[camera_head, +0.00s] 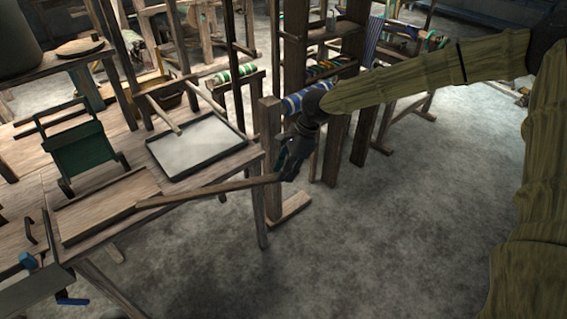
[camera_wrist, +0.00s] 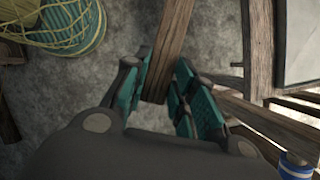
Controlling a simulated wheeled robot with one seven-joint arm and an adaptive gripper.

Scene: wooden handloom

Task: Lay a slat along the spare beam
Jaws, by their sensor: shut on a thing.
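My gripper (camera_head: 287,168) is closed around one end of a long, thin wooden slat (camera_head: 205,191). The slat reaches left from the gripper, over the table's front edge, and its far end overlaps the flat wooden board in the picture; I cannot tell whether they touch. In the wrist view the slat (camera_wrist: 172,42) runs up from between the teal finger pads of my gripper (camera_wrist: 172,92). I cannot tell which is the spare beam.
The wooden table (camera_head: 225,171) carries a grey metal tray (camera_head: 197,145), the flat wooden board (camera_head: 100,207) and a green-panelled frame (camera_head: 82,152). Wooden posts rise behind my gripper. A basket of teal yarn (camera_wrist: 70,28) shows in the wrist view. The floor in front is clear.

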